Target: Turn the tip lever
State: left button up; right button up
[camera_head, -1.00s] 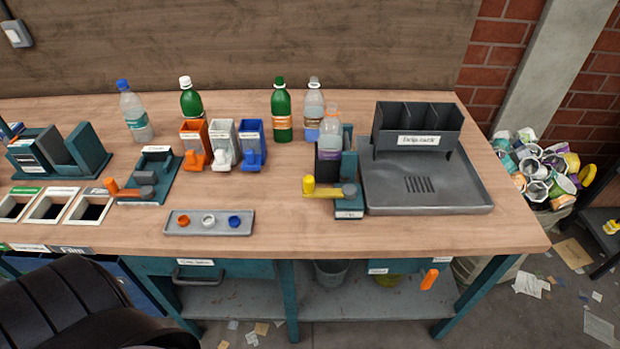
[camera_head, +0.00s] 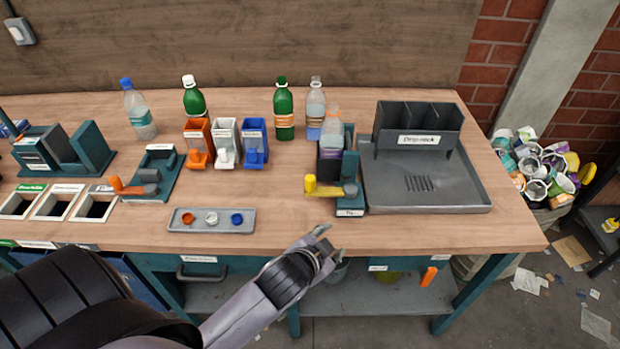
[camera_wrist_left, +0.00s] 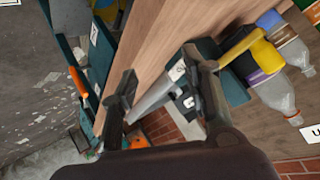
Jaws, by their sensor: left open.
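The tip lever is a yellow handle (camera_head: 325,190) on a teal stand (camera_head: 350,207), with an upright yellow knob at its left end. A clear bottle with an orange cap and purple label (camera_head: 332,130) stands in the dark holder (camera_head: 328,168) behind the lever. My left gripper (camera_head: 326,244) is open and empty at the table's front edge, below and apart from the lever. In the left wrist view the open fingers (camera_wrist_left: 160,95) show, with the yellow lever (camera_wrist_left: 240,45) beyond the right finger. My right gripper is not in view.
A grey tray with a dark rack (camera_head: 418,125) stands right of the lever. A small tray of caps (camera_head: 212,220) lies to the left. Another station with an orange lever (camera_head: 130,187) stands further left. Several bottles stand behind. The table front below the lever is clear.

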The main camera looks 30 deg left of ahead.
pick_arm(q)
jog(key=w+d+r+m+t+h, duration=0.2)
jog(key=w+d+r+m+t, duration=0.15)
jog(key=w+r, duration=0.4)
jog(key=w+d+r+m+t+h, duration=0.3)
jog(key=w+r+m+t, duration=0.15)
jog(key=r, duration=0.65)
jog(key=s+d+r+m+g+h, duration=0.1)
jog(key=d+r+m+g+h, duration=0.45)
jog(key=m, duration=0.55)
jog(key=s+d+r+m+g+h, duration=0.2)
jog(key=d+r+m+h, duration=0.3)
jog(key=d+m+h, duration=0.35)
jog(key=m+g+y, duration=1.1)
jog(key=m+y, duration=0.6)
jog(key=y, duration=0.2)
send_over(310, 177)
notch_tip(310, 177, down, 7)
jog(key=shift+h, duration=0.3)
notch_tip(310, 177, down, 17)
jog(key=p, duration=0.3)
jog(key=shift+p, duration=0.35)
